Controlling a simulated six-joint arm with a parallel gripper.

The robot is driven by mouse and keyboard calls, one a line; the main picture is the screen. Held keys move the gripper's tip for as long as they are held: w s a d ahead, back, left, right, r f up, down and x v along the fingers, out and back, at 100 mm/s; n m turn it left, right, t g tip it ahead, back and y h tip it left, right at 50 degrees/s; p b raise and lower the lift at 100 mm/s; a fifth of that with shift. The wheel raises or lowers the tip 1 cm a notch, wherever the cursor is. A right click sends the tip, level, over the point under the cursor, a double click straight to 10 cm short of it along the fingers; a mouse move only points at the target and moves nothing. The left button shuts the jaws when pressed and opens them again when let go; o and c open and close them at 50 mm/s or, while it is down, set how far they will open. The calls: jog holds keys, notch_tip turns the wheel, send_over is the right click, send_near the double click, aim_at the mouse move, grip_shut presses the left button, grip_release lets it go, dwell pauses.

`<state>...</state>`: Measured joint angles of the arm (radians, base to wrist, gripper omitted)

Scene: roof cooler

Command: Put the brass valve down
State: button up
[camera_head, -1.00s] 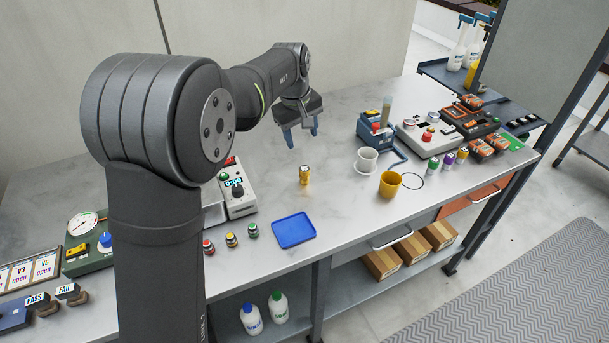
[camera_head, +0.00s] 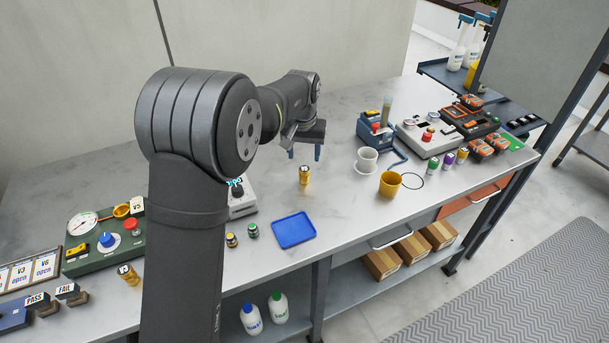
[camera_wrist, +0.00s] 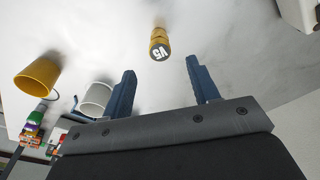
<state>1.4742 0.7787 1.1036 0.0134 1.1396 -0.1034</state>
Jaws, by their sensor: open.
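My gripper (camera_head: 304,153) is open and empty. Its blue fingers are apart from the valve, behind and above it in the head view. A second brass valve (camera_head: 129,274) stands at the front left by the green test panel. Another valve-like brass part with a V5 tag (camera_head: 137,206) is on that panel.
A blue tray (camera_head: 293,230) lies near the bench's front edge. A yellow cup (camera_head: 390,184) and a white cup (camera_head: 367,160) stand to the right. A grey control box (camera_head: 243,200) and small knobs (camera_head: 252,231) lie left of the tray.

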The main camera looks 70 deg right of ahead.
aim_at(305, 169)
jog(key=f, duration=0.5)
jog(key=d+f, duration=0.1)
jog(key=f, duration=0.1)
jog(key=shift+f, duration=0.4)
grip_shut()
jog(key=shift+r, duration=0.15)
notch_tip(305, 169, up, 4)
jog(key=shift+r, duration=0.15)
jog(key=s+a+r, duration=0.4)
jog(key=s+r, duration=0.2)
jog(key=s, duration=0.4)
jog(key=shift+s+a+r, duration=0.25)
jog(key=shift+s+a, duration=0.05)
jog(key=shift+a, duration=0.05)
